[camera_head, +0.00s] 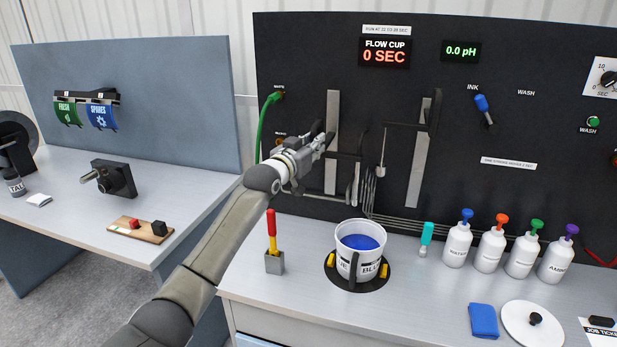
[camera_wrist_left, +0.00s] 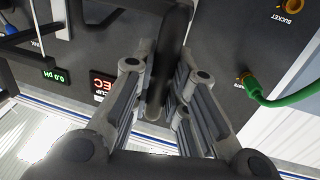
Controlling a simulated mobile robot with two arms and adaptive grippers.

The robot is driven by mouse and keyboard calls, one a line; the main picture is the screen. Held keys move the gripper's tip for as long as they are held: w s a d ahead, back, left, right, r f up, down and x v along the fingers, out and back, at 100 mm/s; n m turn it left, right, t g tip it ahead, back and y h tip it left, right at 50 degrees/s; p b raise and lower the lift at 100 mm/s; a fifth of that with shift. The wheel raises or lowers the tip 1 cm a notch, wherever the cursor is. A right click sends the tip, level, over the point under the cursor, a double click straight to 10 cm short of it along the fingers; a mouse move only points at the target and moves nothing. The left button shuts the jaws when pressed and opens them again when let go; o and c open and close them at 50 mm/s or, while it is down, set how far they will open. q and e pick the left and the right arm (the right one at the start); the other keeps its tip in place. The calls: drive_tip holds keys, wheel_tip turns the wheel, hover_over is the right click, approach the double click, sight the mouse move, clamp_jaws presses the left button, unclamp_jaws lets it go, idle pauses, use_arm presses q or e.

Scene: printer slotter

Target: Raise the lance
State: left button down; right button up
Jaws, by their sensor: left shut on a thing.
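My left gripper (camera_head: 322,142) is at the panel, in front of the left vertical rail (camera_head: 332,105). In the left wrist view its fingers (camera_wrist_left: 168,85) are closed around a thick black bar (camera_wrist_left: 175,45), which appears to be the lance's handle. In the head view the gripper largely hides that handle. A dark arm runs right from this rail to a thin grey tube (camera_head: 355,184), likely the lance, which hangs upright just above the bucket. The white bucket (camera_head: 358,268) holds blue ink (camera_head: 361,242) and stands on a round black base. My right gripper is not in view.
A second rail (camera_head: 418,165) to the right carries a hanging pale cup (camera_head: 381,170). A green hose (camera_head: 262,125) hangs left of my gripper. A red and yellow tool (camera_head: 272,235) stands left of the bucket; several capped bottles (camera_head: 490,250) stand right.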

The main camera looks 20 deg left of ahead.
use_arm(q)
wheel_tip(320, 180, up, 6)
drive_tip(key=shift+r+p, duration=0.1)
drive_tip(key=shift+p, duration=0.9)
wheel_tip(320, 180, up, 4)
drive_tip(key=shift+f+p, duration=0.1)
drive_tip(key=shift+p, duration=0.85)
drive_tip(key=shift+r, duration=0.6)
drive_tip(key=shift+a+r, duration=0.1)
drive_tip(key=shift+r, duration=0.05)
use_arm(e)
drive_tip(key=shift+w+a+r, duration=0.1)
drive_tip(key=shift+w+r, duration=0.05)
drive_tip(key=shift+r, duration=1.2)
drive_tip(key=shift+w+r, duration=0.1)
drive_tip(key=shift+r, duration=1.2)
use_arm(q)
drive_tip(key=c, duration=1.5)
unclamp_jaws()
drive_tip(key=shift+o, duration=0.4)
drive_tip(key=shift+f, duration=0.25)
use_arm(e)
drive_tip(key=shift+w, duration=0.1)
